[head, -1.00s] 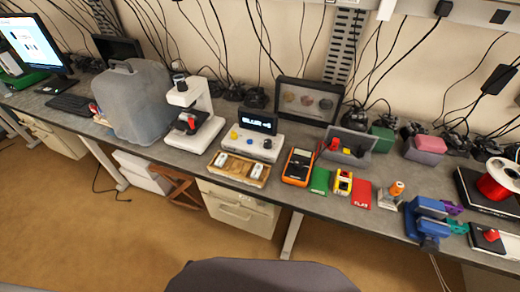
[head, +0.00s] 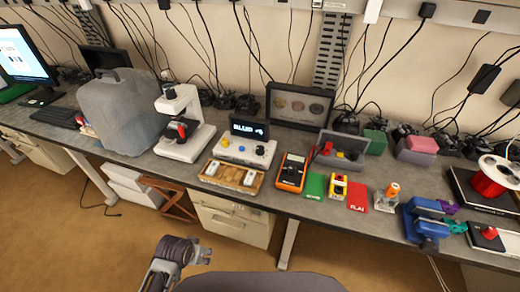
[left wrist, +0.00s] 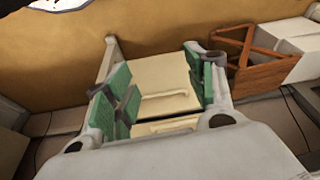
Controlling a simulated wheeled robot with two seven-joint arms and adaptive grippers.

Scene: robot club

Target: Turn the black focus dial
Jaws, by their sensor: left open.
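A light control box (head: 236,156) with a small dark display (head: 248,130) stands on the bench in the head view. The black focus dial is too small to pick out surely among the controls. My left gripper (head: 203,256) is low in front of the bench, below and apart from the box. In the left wrist view, its green-padded fingers (left wrist: 160,80) are spread and empty, facing drawers and floor. My right gripper is not in view.
A wooden tray (head: 209,181) lies before the box. A microscope (head: 181,125) stands left of it, an orange multimeter (head: 291,172) right. A framed display (head: 296,107) stands behind. A blue vise (head: 424,223) sits at the right front edge. Cream drawers (head: 232,222) are under the bench.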

